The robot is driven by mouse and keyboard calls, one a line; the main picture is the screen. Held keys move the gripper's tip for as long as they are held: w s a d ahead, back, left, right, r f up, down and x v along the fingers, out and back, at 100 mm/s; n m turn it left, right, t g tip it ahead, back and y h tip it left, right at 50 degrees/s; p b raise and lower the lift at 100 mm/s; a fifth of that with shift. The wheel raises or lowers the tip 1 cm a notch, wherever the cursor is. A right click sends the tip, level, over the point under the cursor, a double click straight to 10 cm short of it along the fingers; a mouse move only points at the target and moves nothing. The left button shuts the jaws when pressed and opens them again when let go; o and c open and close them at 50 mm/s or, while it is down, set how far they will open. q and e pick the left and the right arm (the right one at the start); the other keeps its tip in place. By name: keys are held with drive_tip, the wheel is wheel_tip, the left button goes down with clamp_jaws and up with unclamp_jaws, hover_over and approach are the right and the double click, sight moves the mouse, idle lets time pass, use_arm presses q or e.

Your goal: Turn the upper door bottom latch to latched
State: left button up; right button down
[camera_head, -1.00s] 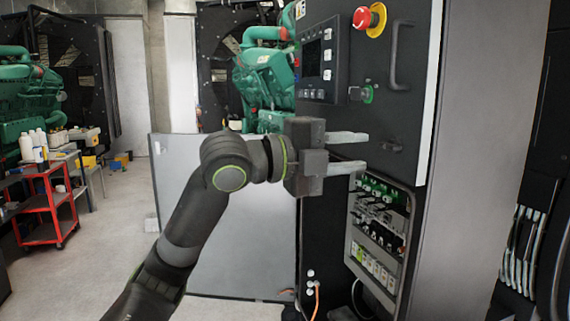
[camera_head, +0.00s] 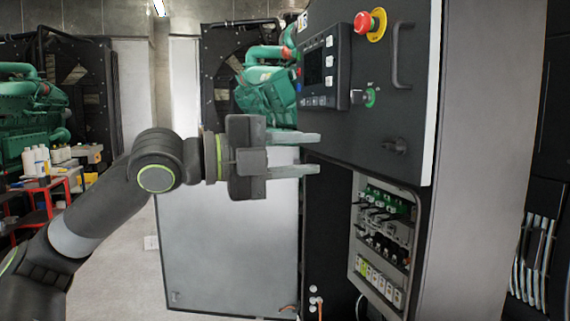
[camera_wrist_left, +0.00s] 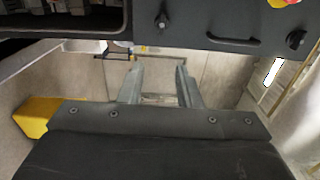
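The upper door (camera_head: 375,100) is a dark panel on the grey cabinet. Its bottom latch (camera_head: 394,146) is a small dark knob near the door's lower edge, lying roughly sideways. In the left wrist view the latch (camera_wrist_left: 162,21) shows near the top, with its lever running up and down the picture. My left gripper (camera_head: 312,153) is open and empty, left of the latch and apart from it, with its fingers pointing right. In the left wrist view its two fingers (camera_wrist_left: 160,72) stand apart with nothing between them. My right gripper is not in view.
The door carries a bar handle (camera_head: 401,55), a red emergency stop (camera_head: 368,22), a green-ringed switch (camera_head: 369,97) and a display (camera_head: 321,67). An open bay with breakers (camera_head: 383,235) lies below. Another latch (camera_wrist_left: 295,40) shows beyond the handle in the left wrist view.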

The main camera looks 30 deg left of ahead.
use_arm(q)
drive_tip(key=shift+b+v, duration=0.9)
drive_tip(key=shift+v, duration=0.25)
